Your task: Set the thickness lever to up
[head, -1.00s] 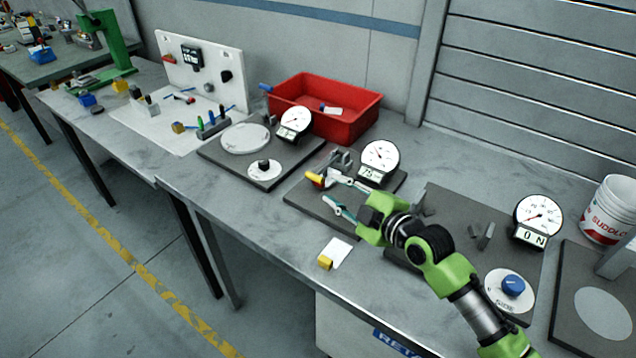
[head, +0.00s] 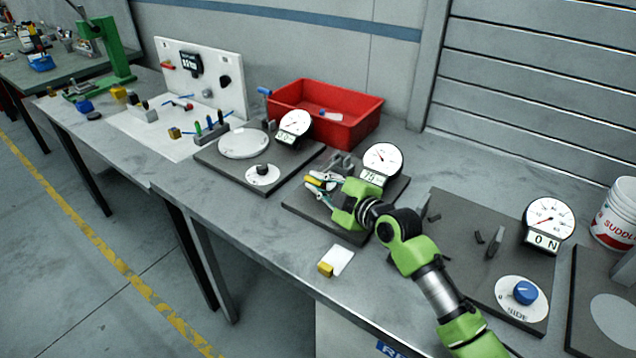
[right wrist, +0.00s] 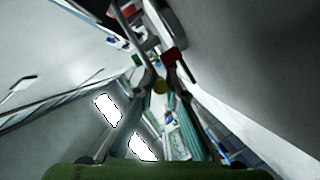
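The thickness lever, with a yellow handle (head: 321,184), is on the dark plate (head: 345,232) in the middle of the bench, in front of a round dial gauge (head: 382,160) with a small readout below. My right gripper (head: 317,185) is at the handle, with one finger on either side of it. In the right wrist view the yellow handle end (right wrist: 160,87) shows between the fingers, which look apart, with a narrow space around it. Contact is unclear. The lever's lower part is largely hidden by my gripper. My left gripper is not in view.
A red bin (head: 352,130) stands behind. A second gauge plate (head: 215,158) is left, a third with a blue knob (head: 525,292) right. A yellow block (head: 325,269) with a white label (head: 341,259) lies near the front edge. A white bucket (head: 615,215) is far right.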

